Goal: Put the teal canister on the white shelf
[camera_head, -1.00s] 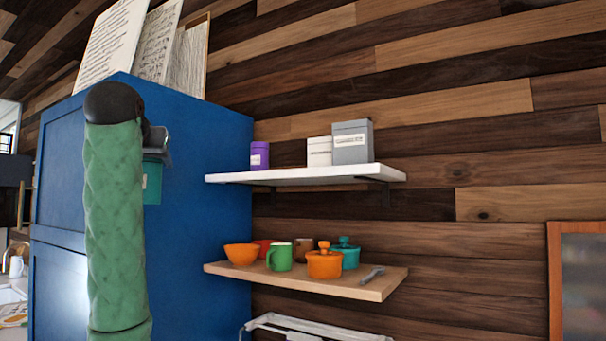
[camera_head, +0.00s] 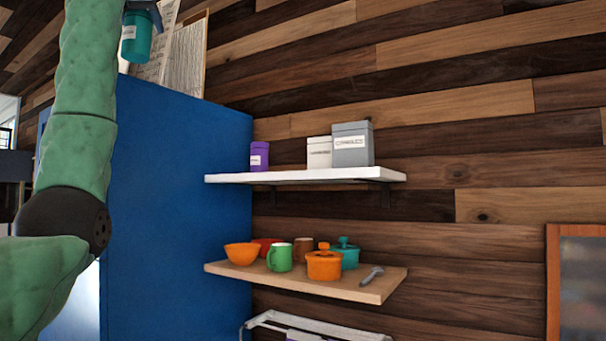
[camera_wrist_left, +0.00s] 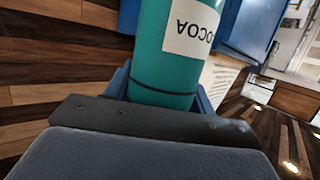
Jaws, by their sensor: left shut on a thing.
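The teal canister (camera_head: 137,40) is held up high at the upper left of the head view, in front of the boards on top of the blue cabinet. My left gripper (camera_head: 143,10) is shut on it near its top. In the left wrist view the canister (camera_wrist_left: 175,65) sits between the fingers, with a white label reading "COCOA". The white shelf (camera_head: 300,177) is on the wood wall, lower and to the right of the canister. It bears a purple canister (camera_head: 259,157), a white canister (camera_head: 319,153) and a grey canister (camera_head: 352,145). My right gripper is not in view.
The blue cabinet (camera_head: 180,200) stands against the white shelf's left end. The white shelf has bare room between the purple and white canisters. A wooden shelf (camera_head: 370,290) below holds bowls, mugs, pots and a grey tool. A white rack (camera_head: 300,325) is lower.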

